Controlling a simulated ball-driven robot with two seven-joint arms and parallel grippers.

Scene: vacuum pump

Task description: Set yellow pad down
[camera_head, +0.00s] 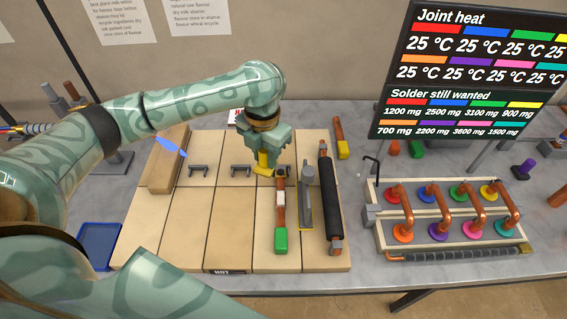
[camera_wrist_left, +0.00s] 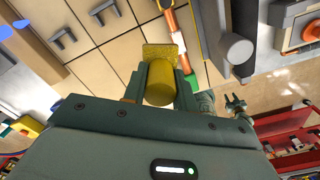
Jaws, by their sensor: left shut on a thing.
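My left gripper (camera_head: 265,158) is shut on the yellow pad (camera_head: 263,164) above the back middle of the tan tiled board (camera_head: 190,220). In the left wrist view, the yellow pad (camera_wrist_left: 160,82) shows a round stem between the fingers (camera_wrist_left: 160,90) and a flat square end beyond them. The pad is close to the tiles, but I cannot tell whether it touches them. A copper pipe piece with a green end (camera_head: 281,240) lies just to its right.
Small grey brackets (camera_head: 240,169) stand left of the pad. A black roller (camera_head: 330,195) and a yellow-ended pipe (camera_head: 342,148) lie to the right. A rack of copper pipes (camera_head: 450,250) stands further right, below a display (camera_head: 470,70). The board's front-left tiles are clear.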

